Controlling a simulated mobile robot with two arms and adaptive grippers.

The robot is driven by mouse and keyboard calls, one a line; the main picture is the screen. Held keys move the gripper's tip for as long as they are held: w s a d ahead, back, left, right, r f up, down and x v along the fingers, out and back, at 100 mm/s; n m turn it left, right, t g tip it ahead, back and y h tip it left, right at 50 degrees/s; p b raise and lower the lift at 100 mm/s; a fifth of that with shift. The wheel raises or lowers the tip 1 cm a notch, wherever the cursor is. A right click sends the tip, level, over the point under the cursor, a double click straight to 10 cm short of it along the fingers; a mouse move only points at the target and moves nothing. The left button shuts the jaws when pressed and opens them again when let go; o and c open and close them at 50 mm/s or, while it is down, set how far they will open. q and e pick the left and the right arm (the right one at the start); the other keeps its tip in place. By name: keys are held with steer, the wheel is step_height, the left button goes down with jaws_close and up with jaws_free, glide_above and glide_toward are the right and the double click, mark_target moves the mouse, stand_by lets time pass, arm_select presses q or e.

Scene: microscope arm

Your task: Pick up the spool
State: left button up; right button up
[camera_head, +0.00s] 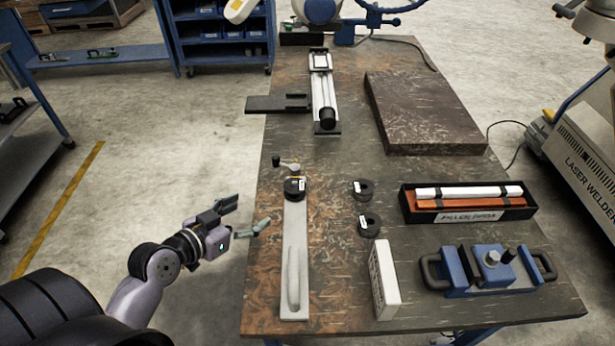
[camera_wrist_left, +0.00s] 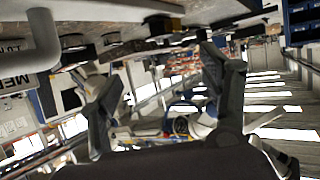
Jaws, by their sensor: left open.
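Two small black spools with white labels lie on the table right of the metal plate: an upper spool (camera_head: 363,189) and a lower spool (camera_head: 369,226). A similar black round piece with a white label (camera_head: 295,188) sits on the far end of the long metal plate (camera_head: 294,222). Which one the task means, I cannot tell. My left gripper (camera_head: 252,217) is open and empty just off the table's left edge, left of the plate. Its two fingers also show spread apart in the left wrist view (camera_wrist_left: 163,65). My right gripper is not in view.
A white box (camera_head: 383,279) stands below the spools. A black tray of rods (camera_head: 468,216) and a blue fixture with handles (camera_head: 488,270) lie to the right. A thick dark slab (camera_head: 423,110) and a slide rail (camera_head: 323,90) are farther back. Bare tabletop (camera_head: 341,240) surrounds the spools.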

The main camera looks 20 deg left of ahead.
arm_select(q)
steer(key=p, duration=0.1)
glide_toward(291, 189)
steer(key=p+x, duration=0.1)
steer(key=x, duration=0.2)
steer(key=shift+x, duration=0.8)
steer(key=shift+w, duration=0.2)
steer(key=shift+w+f, duration=0.1)
steer(key=shift+w, duration=0.15)
steer(key=shift+p+x, duration=0.65)
steer(key=shift+x, duration=1.65)
steer(key=shift+s+f, duration=0.1)
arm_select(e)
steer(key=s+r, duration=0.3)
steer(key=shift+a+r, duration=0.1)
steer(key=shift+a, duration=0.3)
arm_select(q)
steer(key=c, duration=1.3)
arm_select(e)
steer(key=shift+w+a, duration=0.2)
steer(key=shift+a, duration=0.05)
